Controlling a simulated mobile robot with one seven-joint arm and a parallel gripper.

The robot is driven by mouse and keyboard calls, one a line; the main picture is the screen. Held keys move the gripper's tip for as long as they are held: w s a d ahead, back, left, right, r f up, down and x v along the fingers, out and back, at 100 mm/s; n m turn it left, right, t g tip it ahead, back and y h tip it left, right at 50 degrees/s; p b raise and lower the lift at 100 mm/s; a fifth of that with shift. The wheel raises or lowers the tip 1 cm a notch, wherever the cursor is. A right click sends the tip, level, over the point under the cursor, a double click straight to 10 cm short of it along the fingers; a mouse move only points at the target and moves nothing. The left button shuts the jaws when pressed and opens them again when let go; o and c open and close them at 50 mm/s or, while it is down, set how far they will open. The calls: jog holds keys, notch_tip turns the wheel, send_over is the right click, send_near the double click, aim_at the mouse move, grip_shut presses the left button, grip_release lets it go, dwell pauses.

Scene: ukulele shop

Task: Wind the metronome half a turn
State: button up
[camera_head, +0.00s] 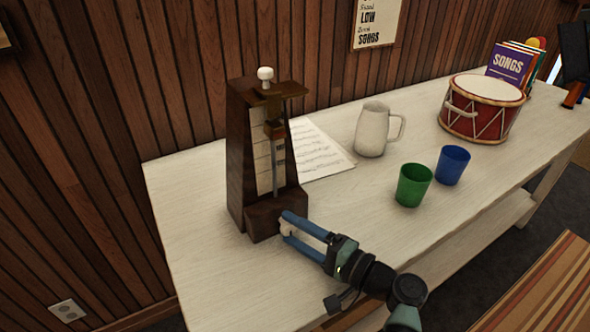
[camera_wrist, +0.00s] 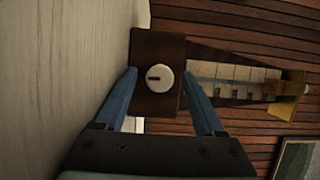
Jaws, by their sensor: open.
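The metronome (camera_head: 238,165) is a tall dark wooden case standing upright at the near left of the white table. Its pale scale and pendulum rod with a brown weight face outward, and a white knob (camera_head: 265,73) tops it. In the wrist view a round white winding knob (camera_wrist: 164,84) with a dark mark, pointing left in the picture, sits on the dark base block (camera_wrist: 150,50). My gripper (camera_head: 288,227) has its blue fingers open at the base; in the wrist view the fingers (camera_wrist: 160,76) stand either side of the knob, with visible gaps.
Sheet music (camera_head: 322,153) lies behind the metronome. A white pitcher (camera_head: 371,131), green cup (camera_head: 413,186), blue cup (camera_head: 453,166), red drum (camera_head: 481,110) and song books (camera_head: 508,64) stand to the right. The table (camera_head: 215,277) is bare at its near left.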

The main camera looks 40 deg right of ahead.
jog(key=s, duration=0.4)
jog(key=s+d, duration=0.1)
jog(key=s, duration=0.3)
jog(key=s+d, duration=0.1)
jog(key=s, duration=0.3)
jog(key=shift+s, duration=0.4)
